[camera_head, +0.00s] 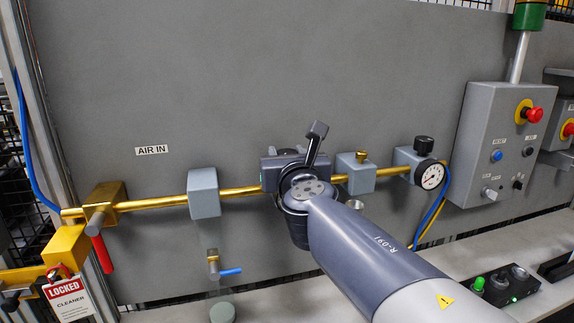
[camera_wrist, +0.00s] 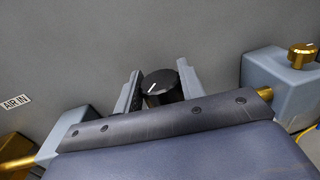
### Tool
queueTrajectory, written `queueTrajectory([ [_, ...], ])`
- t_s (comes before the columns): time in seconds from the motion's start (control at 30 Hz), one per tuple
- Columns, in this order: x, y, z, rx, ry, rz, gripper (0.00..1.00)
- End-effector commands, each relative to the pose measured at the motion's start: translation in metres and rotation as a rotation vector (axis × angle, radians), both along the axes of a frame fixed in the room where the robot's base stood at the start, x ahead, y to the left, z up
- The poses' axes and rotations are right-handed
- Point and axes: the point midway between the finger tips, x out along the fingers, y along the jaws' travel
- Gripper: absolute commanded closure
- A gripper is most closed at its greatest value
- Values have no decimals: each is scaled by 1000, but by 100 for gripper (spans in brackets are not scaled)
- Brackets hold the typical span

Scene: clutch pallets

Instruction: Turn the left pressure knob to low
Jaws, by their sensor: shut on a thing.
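In the wrist view a black round knob (camera_wrist: 158,79) with a short white line on its top sits between the two grey fingers of my gripper (camera_wrist: 157,86). The fingers are closed on its left and right sides. The white line runs slantwise, from lower left to upper right. The body below the knob is hidden by my gripper. In the head view my arm covers this part of the brass air pipe (camera_head: 240,191), and the held knob cannot be made out there.
To the right along the pipe are a grey block with a brass knob (camera_head: 361,156) and a unit with another black knob (camera_head: 424,145) and a round gauge (camera_head: 430,176). A grey block (camera_head: 203,193) is on the left. A control box (camera_head: 485,150) stands out at right.

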Motion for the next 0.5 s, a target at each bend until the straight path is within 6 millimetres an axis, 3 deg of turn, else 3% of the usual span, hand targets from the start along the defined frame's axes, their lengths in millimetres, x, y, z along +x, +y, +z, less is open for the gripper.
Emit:
queueTrajectory([
  [0.5,0,-1,-3,1,0,185,85],
])
